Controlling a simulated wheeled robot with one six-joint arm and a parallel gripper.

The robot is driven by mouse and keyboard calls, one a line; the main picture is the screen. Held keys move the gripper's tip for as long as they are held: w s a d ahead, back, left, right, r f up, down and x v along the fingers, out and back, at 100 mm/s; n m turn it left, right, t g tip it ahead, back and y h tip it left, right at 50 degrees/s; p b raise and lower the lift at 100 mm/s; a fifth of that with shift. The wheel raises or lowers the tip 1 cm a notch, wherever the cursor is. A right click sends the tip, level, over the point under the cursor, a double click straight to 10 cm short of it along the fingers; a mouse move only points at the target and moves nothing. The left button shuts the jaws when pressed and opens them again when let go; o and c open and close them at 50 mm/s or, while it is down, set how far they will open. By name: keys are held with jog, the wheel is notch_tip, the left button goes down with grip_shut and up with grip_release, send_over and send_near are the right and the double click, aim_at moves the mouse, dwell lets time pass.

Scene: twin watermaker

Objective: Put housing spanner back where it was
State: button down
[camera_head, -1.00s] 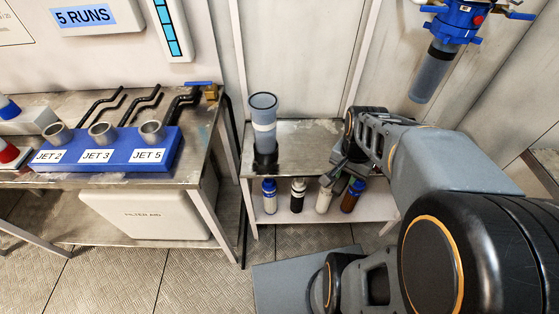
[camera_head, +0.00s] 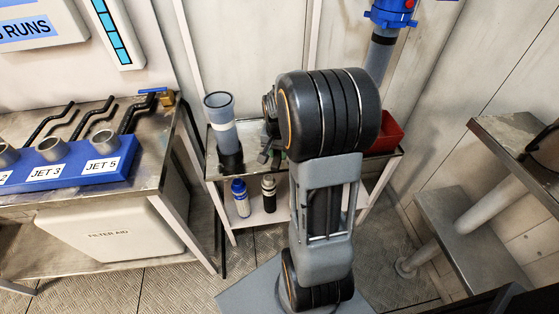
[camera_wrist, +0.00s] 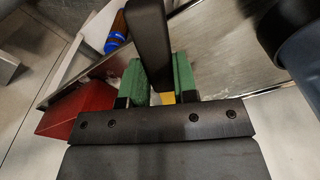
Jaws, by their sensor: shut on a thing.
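In the wrist view, my gripper (camera_wrist: 160,80) has its two green finger pads closed on a dark, bar-like piece, which I take to be the housing spanner (camera_wrist: 152,40). It extends up and away from the pads, over the metal bench top. Its far end is not clear. In the head view, my gripper (camera_head: 266,150) is above the small bench, just right of the clear cylinder, mostly hidden behind my arm. The spanner cannot be made out there.
The small bench (camera_head: 228,181) bears a clear cylinder (camera_head: 220,110) and a red bin (camera_head: 386,134), also in the wrist view (camera_wrist: 80,112). Bottles (camera_head: 241,198) stand on its lower shelf. A blue-capped housing (camera_head: 392,14) hangs above. A jet rack (camera_head: 80,165) is left, metal steps (camera_head: 465,205) right.

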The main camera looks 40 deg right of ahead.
jog(key=shift+w+d+f, duration=0.3)
jog(key=shift+w+f, duration=0.05)
jog(key=shift+f, duration=0.25)
jog(key=shift+w+d+f, duration=0.25)
jog(key=shift+w+f, duration=0.1)
jog(key=shift+f, duration=0.2)
jog(key=shift+f+b, duration=0.6)
jog(key=shift+f, duration=0.9)
jog(key=shift+f, duration=0.1)
